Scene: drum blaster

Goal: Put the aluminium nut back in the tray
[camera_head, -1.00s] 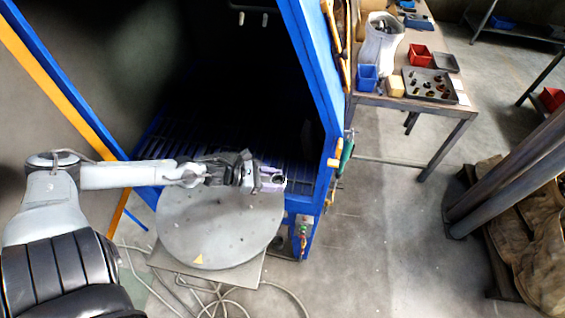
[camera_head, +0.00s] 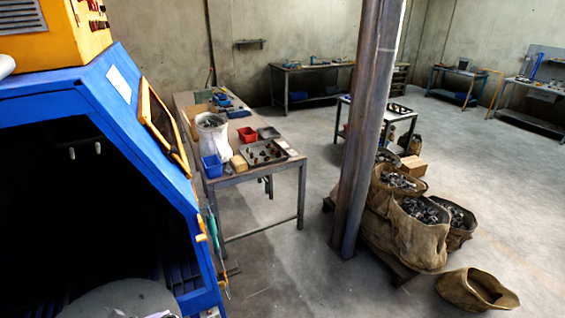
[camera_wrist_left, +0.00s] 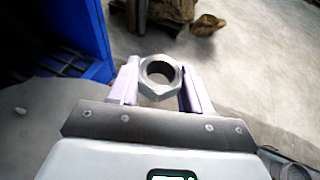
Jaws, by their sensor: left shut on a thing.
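The aluminium nut (camera_wrist_left: 160,91) is a silver hexagonal ring with a dark hole, seen in the left wrist view. My left gripper (camera_wrist_left: 157,86) is shut on it, with a pale finger on each side. The nut is held in the air with floor behind it. The tray (camera_head: 284,145) is dark and shallow, on the near end of the workbench in the head view, with several small dark and brass-coloured parts in it. The head view does not clearly show my left gripper. My right gripper is in neither view.
The blue blaster cabinet (camera_head: 172,181) stands open at the left, its round plate (camera_head: 118,301) at the bottom edge. A post (camera_head: 366,130) and filled sacks stand right. Floor between is clear.

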